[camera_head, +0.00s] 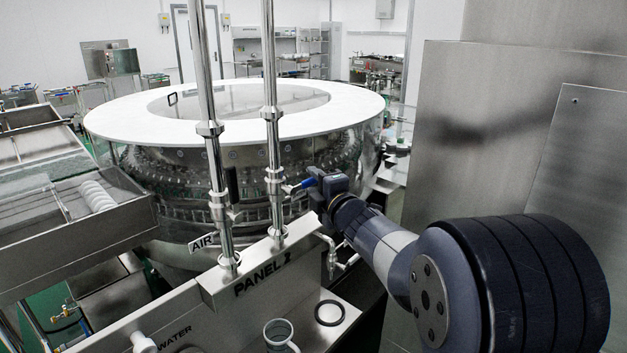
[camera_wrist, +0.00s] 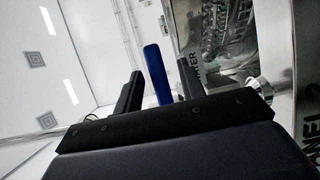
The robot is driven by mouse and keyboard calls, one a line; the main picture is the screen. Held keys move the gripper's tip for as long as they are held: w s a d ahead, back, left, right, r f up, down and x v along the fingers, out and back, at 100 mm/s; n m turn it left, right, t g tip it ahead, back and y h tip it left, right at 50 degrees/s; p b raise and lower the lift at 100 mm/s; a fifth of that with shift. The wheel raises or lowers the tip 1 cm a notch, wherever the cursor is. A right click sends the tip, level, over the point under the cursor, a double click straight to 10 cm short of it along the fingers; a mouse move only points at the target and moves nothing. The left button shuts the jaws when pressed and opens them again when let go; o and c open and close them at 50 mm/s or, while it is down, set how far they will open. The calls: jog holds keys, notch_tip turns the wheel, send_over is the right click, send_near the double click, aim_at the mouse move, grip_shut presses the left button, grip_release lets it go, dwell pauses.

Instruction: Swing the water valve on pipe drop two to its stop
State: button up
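Two upright steel pipes rise from the panel, the left one (camera_head: 213,150) and the right one (camera_head: 271,120). A blue valve lever (camera_head: 302,186) sticks out to the right from the right pipe at mid height. My gripper (camera_head: 314,180) is at the outer end of this lever. In the wrist view the blue lever (camera_wrist: 155,72) stands between my two dark fingers, with a small gap on each side. The fingers look open around it. The valve body is not clear in the wrist view, and the finger tips are small in the head view.
The steel panel (camera_head: 208,280) carries the words "PANEL 2", and an "AIR" tag hangs by the left pipe. A round washer with a white ring top (camera_head: 130,118) stands close behind. A tall steel cabinet (camera_head: 470,130) is at the right, behind my arm.

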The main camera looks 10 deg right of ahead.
jog(key=shift+w+r, duration=0.1)
jog(key=shift+w, duration=0.8)
jog(key=shift+a, duration=0.1)
jog(key=shift+c, duration=0.4)
grip_shut()
